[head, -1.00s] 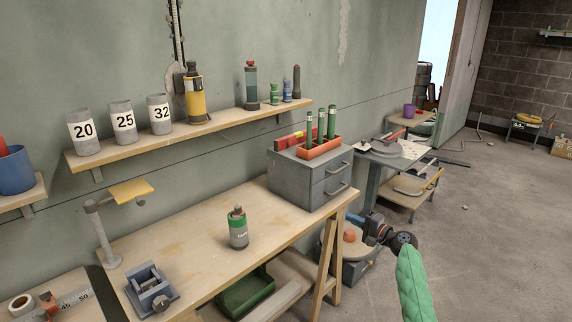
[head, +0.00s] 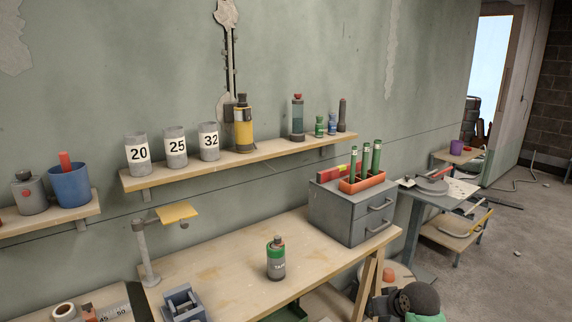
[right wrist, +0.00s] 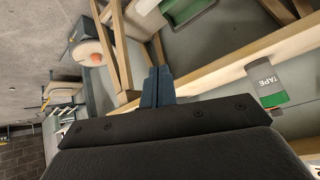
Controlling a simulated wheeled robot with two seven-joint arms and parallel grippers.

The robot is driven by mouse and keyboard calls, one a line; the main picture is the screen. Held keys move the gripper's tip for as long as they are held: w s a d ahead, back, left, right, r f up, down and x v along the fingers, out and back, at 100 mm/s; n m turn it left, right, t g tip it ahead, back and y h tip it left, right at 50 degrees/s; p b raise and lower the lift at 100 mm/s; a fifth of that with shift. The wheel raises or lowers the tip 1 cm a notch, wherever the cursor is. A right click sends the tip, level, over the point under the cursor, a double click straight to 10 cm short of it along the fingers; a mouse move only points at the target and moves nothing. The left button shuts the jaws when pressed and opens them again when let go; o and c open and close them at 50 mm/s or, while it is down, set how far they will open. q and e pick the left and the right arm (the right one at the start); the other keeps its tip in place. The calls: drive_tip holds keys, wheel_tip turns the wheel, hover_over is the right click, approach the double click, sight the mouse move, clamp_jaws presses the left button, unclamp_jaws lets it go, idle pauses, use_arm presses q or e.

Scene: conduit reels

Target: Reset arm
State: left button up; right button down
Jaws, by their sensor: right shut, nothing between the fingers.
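My right gripper (right wrist: 158,88) shows its blue fingers closed together in the right wrist view, with nothing between them. It hangs in front of the workbench (head: 215,268), apart from the bench edge and the green-and-grey tape can (right wrist: 266,84). In the head view, the dark end of my right arm shows at the bottom right, in front of the bench leg; its fingers are not clear there. The tape can (head: 276,259) stands upright on the bench. My left gripper is in neither view.
A grey drawer unit (head: 346,215) with an orange tray (head: 362,184) of green tubes stands at the bench's right end. A shelf (head: 262,158) with numbered cups is on the wall. A lamp-like stand (head: 149,255) and a blue-grey clamp (head: 183,303) are at left. Open floor lies right.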

drive_tip(key=s+a+f+g, duration=0.1)
drive_tip(key=s+a+f, duration=0.3)
drive_tip(key=s, duration=0.9)
drive_tip(key=s+a+f+g, duration=0.2)
drive_tip(key=s+f, duration=0.4)
drive_tip(key=s, duration=0.7)
drive_tip(key=s+a+f+n+g+h+p, duration=0.1)
drive_tip(key=s+a+f, duration=0.4)
drive_tip(key=s, duration=0.9)
drive_tip(key=shift+a+f+g, duration=0.3)
drive_tip(key=shift+g, duration=0.4)
drive_tip(key=shift+s, duration=0.1)
